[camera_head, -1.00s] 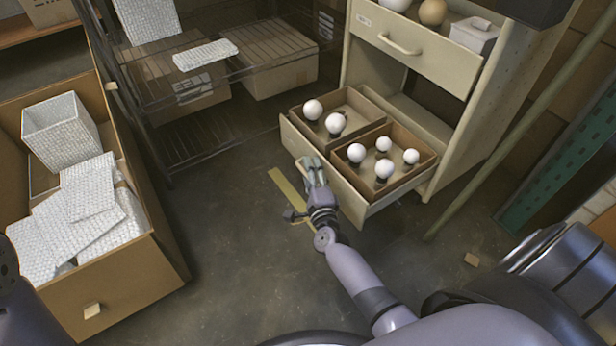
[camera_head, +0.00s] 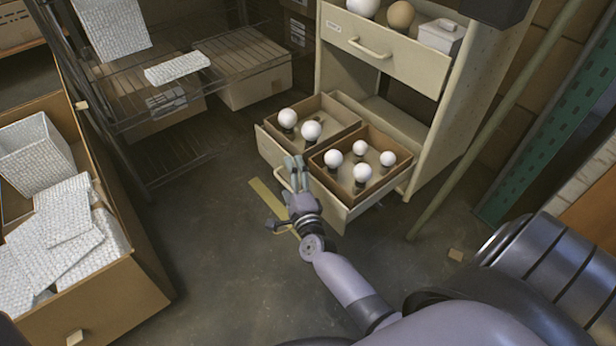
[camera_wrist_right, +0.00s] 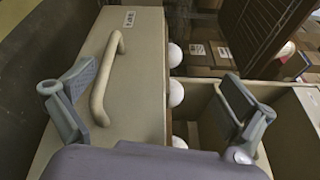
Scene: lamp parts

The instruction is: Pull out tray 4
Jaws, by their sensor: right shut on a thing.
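Tray 4 (camera_head: 330,207) is the low beige drawer of the cabinet, and it stands pulled out over the floor. It holds two open cardboard boxes with several white bulbs (camera_head: 361,172) on dark bases. In the wrist view its front panel (camera_wrist_right: 140,85) shows a curved beige handle (camera_wrist_right: 108,75) and a small label. My right gripper (camera_head: 297,172) is at this front and shut on it. In the wrist view one finger of the gripper (camera_wrist_right: 158,105) is on the handle side, the other on the bulb side. The exact contact is hidden. My left gripper is out of view.
A higher drawer (camera_head: 405,65) above tray 4 is also open. A large carton (camera_head: 110,305) with wrapped white pieces stands at the left. A wire shelf (camera_head: 165,85) stands behind it. A pole (camera_head: 490,130) leans at the right. The floor (camera_head: 215,270) before the tray is mostly clear.

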